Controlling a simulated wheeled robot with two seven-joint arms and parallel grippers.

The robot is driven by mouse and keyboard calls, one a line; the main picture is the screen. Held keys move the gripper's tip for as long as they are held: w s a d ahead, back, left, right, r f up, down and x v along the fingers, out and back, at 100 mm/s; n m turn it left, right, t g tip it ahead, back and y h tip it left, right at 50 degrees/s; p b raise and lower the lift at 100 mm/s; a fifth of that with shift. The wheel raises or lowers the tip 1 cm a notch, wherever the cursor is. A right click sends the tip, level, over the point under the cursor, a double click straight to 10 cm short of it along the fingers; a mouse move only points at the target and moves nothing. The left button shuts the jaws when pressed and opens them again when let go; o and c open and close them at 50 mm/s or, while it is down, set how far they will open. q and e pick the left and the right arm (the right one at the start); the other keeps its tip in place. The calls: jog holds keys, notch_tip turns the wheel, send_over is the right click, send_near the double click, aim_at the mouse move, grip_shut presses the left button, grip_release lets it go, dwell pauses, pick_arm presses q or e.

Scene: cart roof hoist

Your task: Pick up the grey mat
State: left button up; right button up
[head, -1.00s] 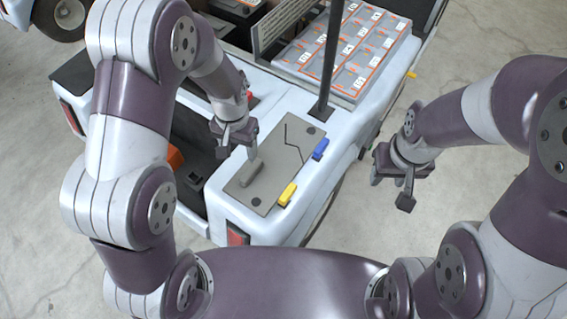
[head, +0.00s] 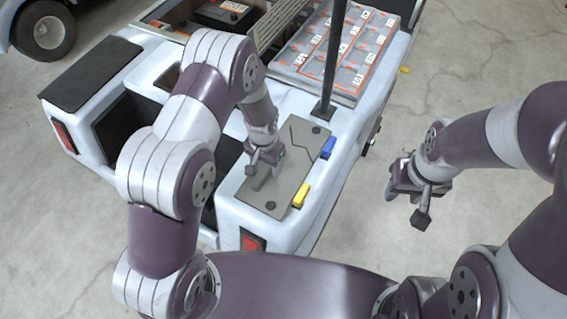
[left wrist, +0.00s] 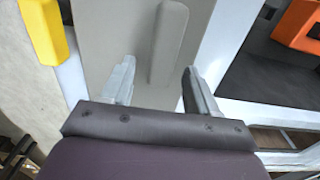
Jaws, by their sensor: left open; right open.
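The grey mat (head: 300,152) lies flat on the cart's white rear corner, with a dark crack-like line and dark round spots on it. A raised grey grip bar stands on it, mostly hidden by my left gripper in the head view. My left gripper (head: 264,172) is open over the mat's near left part. In the left wrist view, the grip bar (left wrist: 168,45) lies ahead of and between the open fingers of that gripper (left wrist: 157,72), with no visible hold. My right gripper (head: 403,194) is open and empty over the floor, right of the cart.
A yellow block (head: 301,195) and a blue block (head: 328,147) sit at the mat's right edge. A dark post (head: 331,60) rises behind it. Battery cases (head: 340,45) fill the bay beyond. An open compartment lies left. The floor at right is clear.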

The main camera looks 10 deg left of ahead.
pick_arm(q)
jog(key=shift+f, duration=0.25)
jog(key=shift+r, duration=0.1)
grip_shut()
